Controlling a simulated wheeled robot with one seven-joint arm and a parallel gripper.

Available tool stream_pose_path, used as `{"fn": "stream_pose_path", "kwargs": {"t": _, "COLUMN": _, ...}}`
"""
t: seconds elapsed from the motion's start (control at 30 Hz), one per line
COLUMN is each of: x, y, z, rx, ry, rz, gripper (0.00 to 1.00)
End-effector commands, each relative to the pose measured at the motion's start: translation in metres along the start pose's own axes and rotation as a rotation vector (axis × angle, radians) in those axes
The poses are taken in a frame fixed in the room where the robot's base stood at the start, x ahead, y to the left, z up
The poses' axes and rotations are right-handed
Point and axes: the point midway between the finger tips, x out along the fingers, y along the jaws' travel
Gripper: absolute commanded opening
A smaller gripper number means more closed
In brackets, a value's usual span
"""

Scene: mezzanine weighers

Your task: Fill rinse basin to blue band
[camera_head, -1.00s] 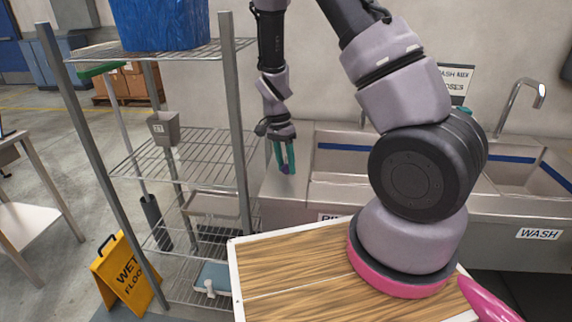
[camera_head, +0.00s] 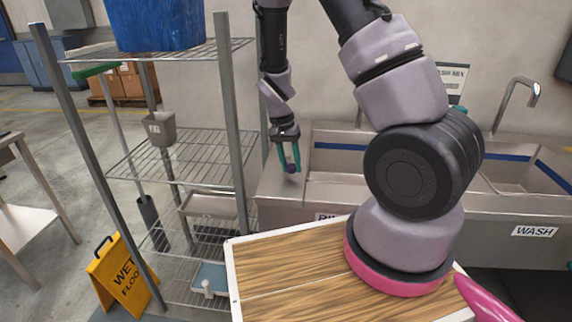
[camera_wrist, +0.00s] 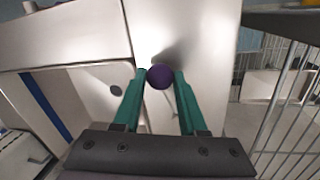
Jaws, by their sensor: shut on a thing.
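The rinse basin (camera_head: 338,162) is the left steel sink, with its label partly hidden. The blue band (camera_head: 340,147) runs along its inner back wall. My gripper (camera_head: 290,167) points down over the steel counter left of the basin. Its teal fingers are shut on a purple ball-shaped knob (camera_wrist: 160,77). What the knob belongs to is hidden. My arm hides part of the sinks.
The wash basin (camera_head: 515,177) with a curved faucet (camera_head: 518,97) is at right. A wire shelf (camera_head: 185,155) stands close left of the counter. A yellow wet-floor sign (camera_head: 122,275) stands on the floor. A wood-topped surface (camera_head: 290,270) is in front.

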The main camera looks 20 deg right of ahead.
Motion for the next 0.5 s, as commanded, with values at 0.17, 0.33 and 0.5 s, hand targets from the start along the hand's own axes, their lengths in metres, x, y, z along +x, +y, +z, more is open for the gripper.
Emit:
{"fn": "stream_pose_path", "kwargs": {"t": 0.17, "x": 0.001, "y": 0.008, "z": -0.007, "rx": -0.149, "ry": 0.032, "rz": -0.003, "gripper": 0.00}}
{"fn": "stream_pose_path", "kwargs": {"t": 0.33, "x": 0.002, "y": 0.014, "z": -0.013, "rx": -0.272, "ry": 0.056, "rz": -0.002, "gripper": 0.00}}
{"fn": "stream_pose_path", "kwargs": {"t": 0.5, "x": 0.002, "y": 0.018, "z": -0.018, "rx": -0.365, "ry": 0.075, "rz": -0.002, "gripper": 0.00}}
